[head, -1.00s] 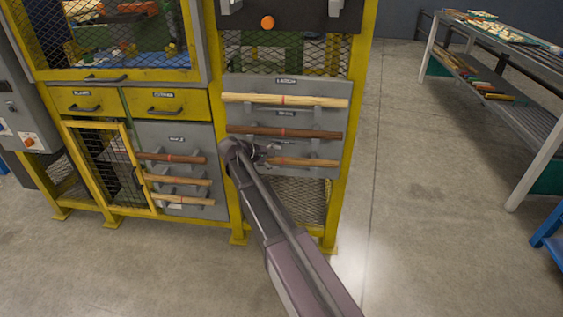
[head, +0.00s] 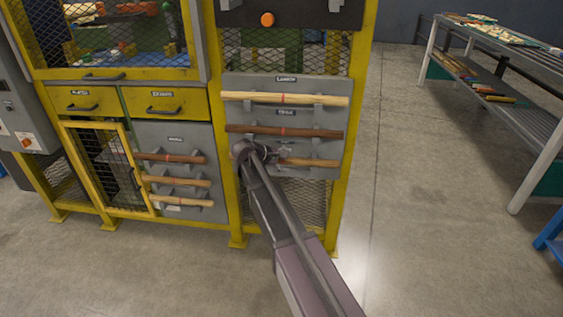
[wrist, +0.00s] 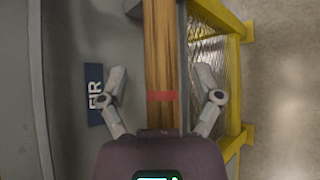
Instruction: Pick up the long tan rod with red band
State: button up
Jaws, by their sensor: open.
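The long tan rod with a red band (head: 318,163) lies level on the lowest holders of the right-hand grey panel. My gripper (head: 272,153) is in front of it in the head view and hides its left and middle parts. In the wrist view the rod (wrist: 160,50) runs up the picture, and its red band shows between my fingers. My gripper (wrist: 161,78) is open, with one finger on each side of the rod and a gap on both sides. A blue label reading FIR (wrist: 94,95) is left of it.
A pale rod (head: 245,97) and a dark brown rod (head: 315,133), both red-banded, rest above on the same panel (head: 340,172). Several shorter rods (head: 178,181) sit on the left panel. A yellow frame post (head: 352,110) stands close right. Open floor lies further right.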

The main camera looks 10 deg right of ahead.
grip_shut()
dwell(0.3)
jog(key=shift+r, duration=0.2)
notch_tip(320, 180, up, 4)
jog(key=p, duration=0.4)
jog(key=shift+f, duration=0.25)
jog(key=s+a, duration=0.3)
jog(key=a, duration=0.4)
jog(key=s+a+r+p, duration=0.1)
jog(key=s+a, duration=0.2)
jog(key=a, duration=0.4)
jog(key=shift+a, duration=0.4)
